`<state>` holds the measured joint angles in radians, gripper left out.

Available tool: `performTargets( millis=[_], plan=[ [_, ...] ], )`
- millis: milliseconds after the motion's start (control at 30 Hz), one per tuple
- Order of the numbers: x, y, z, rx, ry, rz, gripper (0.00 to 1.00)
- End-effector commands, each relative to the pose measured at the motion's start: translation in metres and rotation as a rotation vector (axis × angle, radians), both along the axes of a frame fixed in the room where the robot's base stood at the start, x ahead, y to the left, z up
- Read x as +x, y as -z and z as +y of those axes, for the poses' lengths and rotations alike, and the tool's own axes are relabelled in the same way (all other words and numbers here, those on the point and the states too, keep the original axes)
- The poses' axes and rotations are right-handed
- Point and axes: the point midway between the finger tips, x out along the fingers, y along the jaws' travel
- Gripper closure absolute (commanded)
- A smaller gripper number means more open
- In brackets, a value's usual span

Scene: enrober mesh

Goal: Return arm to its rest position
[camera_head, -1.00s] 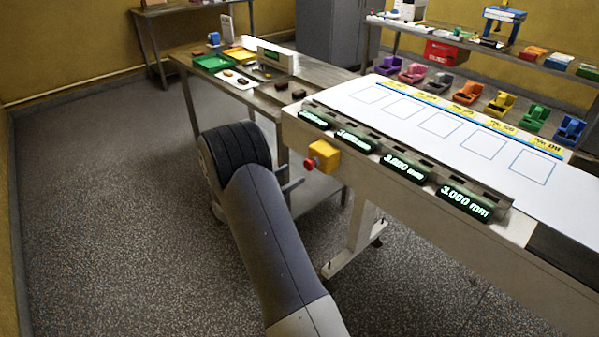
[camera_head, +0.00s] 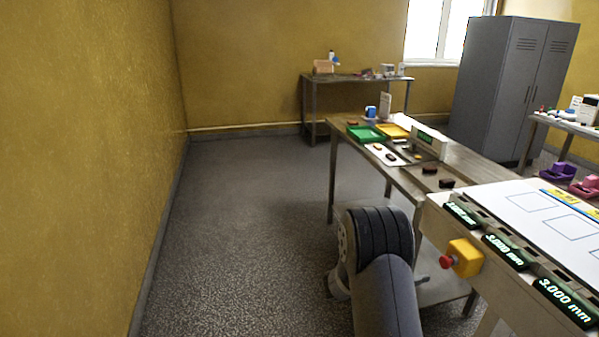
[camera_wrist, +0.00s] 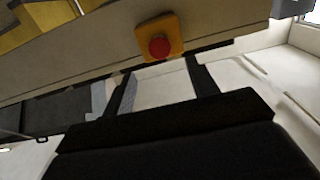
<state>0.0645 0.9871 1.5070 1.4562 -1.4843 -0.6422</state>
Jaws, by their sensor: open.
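My arm shows at the lower middle of the head view, folded beside the left end of the enrober table (camera_head: 478,205). My gripper (camera_wrist: 160,82) shows in the wrist view, with its two dark fingers apart and nothing between them. In the head view the gripper is hidden behind my arm. A yellow box with a red button (camera_wrist: 160,42) is on the table's side, just beyond the fingertips in the wrist view. The same yellow box (camera_head: 465,257) shows in the head view, to the right of my arm.
A steel side table (camera_head: 345,140) holds a green tray (camera_head: 366,134), a yellow tray (camera_head: 393,131) and several small dark pieces. Green displays (camera_head: 508,250) line the enrober table's edge. A grey locker (camera_head: 510,90) stands at the back. The floor on the left is clear up to the yellow wall (camera_head: 80,150).

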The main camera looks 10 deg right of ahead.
Motion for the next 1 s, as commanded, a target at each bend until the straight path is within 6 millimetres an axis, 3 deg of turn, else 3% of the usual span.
performTargets(
  millis=[300,500,700,1000],
  plan=[
    [0.004,-0.001,-0.066,0.000,0.005,0.000,0.45],
    [0.006,-0.004,-0.097,0.000,0.004,0.001,0.45],
    [0.006,0.000,-0.076,0.000,-0.001,0.000,0.45],
    [0.005,0.000,-0.072,0.000,0.001,0.000,0.45]
  ],
)
